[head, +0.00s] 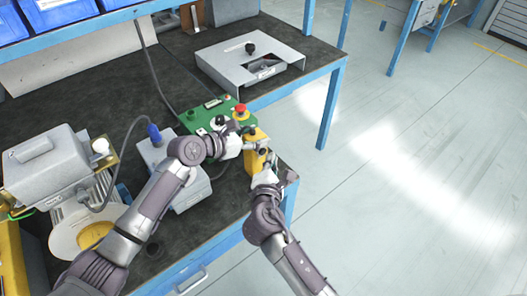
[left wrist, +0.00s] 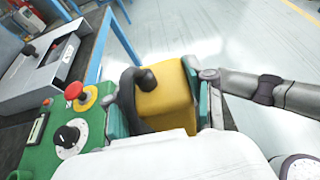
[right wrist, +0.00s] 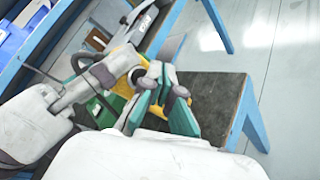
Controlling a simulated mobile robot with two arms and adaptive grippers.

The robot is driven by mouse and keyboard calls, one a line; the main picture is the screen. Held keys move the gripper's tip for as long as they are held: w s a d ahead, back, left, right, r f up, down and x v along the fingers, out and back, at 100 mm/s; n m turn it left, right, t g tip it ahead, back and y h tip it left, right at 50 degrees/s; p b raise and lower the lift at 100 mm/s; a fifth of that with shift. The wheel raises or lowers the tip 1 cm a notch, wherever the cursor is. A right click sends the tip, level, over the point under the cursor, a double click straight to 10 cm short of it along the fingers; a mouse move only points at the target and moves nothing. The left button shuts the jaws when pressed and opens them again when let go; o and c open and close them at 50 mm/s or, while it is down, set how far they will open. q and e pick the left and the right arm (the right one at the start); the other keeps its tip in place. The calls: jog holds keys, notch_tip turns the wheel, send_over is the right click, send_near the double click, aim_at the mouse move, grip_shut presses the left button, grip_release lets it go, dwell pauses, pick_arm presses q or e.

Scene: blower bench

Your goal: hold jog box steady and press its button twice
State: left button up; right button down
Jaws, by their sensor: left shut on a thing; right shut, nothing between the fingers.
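The yellow jog box (head: 255,161) is at the right front edge of the bench, beside the green control panel. My left gripper (head: 246,144) is shut on it. In the left wrist view the jog box (left wrist: 172,106) sits between the teal finger pads, with a black round button (left wrist: 147,79) on its face. My right gripper (head: 267,172) is close to the jog box on its near side, shut and empty. In the right wrist view its teal fingers meet (right wrist: 161,80), with parts of the yellow box (right wrist: 152,121) showing behind them. Contact with the button cannot be made out.
The green panel (head: 202,111) carries a red mushroom button (head: 240,109) and a black knob. A grey machine cover (head: 235,55) lies behind it. A grey motor unit (head: 48,165) stands at left, with cables across the dark bench top. Open floor lies to the right.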

jog(key=shift+w+a, duration=0.1)
jog(key=shift+w, duration=0.05)
dwell(0.4)
jog(key=shift+w+a, duration=0.15)
jog(key=shift+w, duration=0.05)
jog(key=shift+w+a, duration=0.2)
jog(key=shift+w, duration=0.1)
dwell(0.7)
jog(key=shift+s, duration=0.1)
dwell(0.3)
jog(key=shift+s+d, duration=0.45)
jog(key=shift+s, duration=0.1)
jog(key=s+d, duration=0.1)
jog(key=s, duration=0.1)
jog(key=s+d, duration=0.2)
dwell(0.4)
dwell(0.9)
